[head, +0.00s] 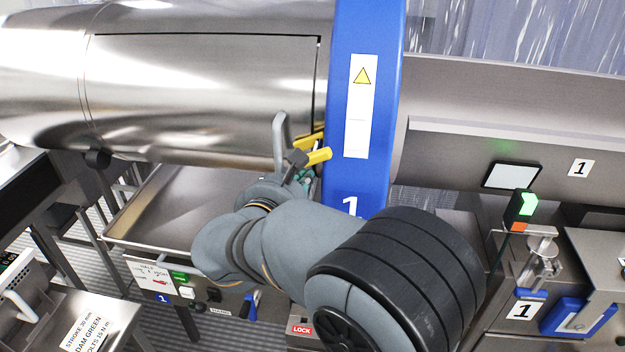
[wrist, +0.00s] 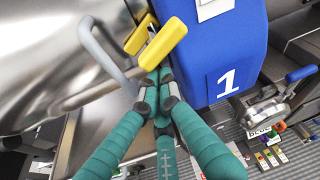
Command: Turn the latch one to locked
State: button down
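The yellow latch lever (head: 318,156) sits at the lower right corner of the drum door, against the blue ring marked 1 (head: 365,100). In the wrist view the lever (wrist: 164,43) slants up to the right, with a second yellow piece (wrist: 140,36) behind it. My gripper (wrist: 157,92) has its teal fingers drawn together, tips right at the lever's lower end. I see nothing clearly held between them; whether they touch the lever is unclear. In the head view my gripper (head: 304,177) is mostly hidden by my arm.
A grey bar handle (wrist: 103,54) stands just left of the latch. The steel drum (head: 200,80) fills the upper left, with a metal tray (head: 165,205) below. At right are a post with a green light (head: 528,204) and blue-handled fittings (head: 580,318). A red LOCK label (head: 300,329) is below.

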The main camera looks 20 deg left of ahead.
jog(key=shift+a+r+m+y+b, duration=0.25)
jog(key=shift+m+y+b, duration=0.1)
jog(key=shift+m, duration=0.25)
jog(key=shift+a+r+m+y+b, duration=0.25)
jog(key=shift+m+b, duration=0.1)
jog(key=shift+m, duration=0.25)
jog(key=shift+d, duration=0.1)
dwell(0.9)
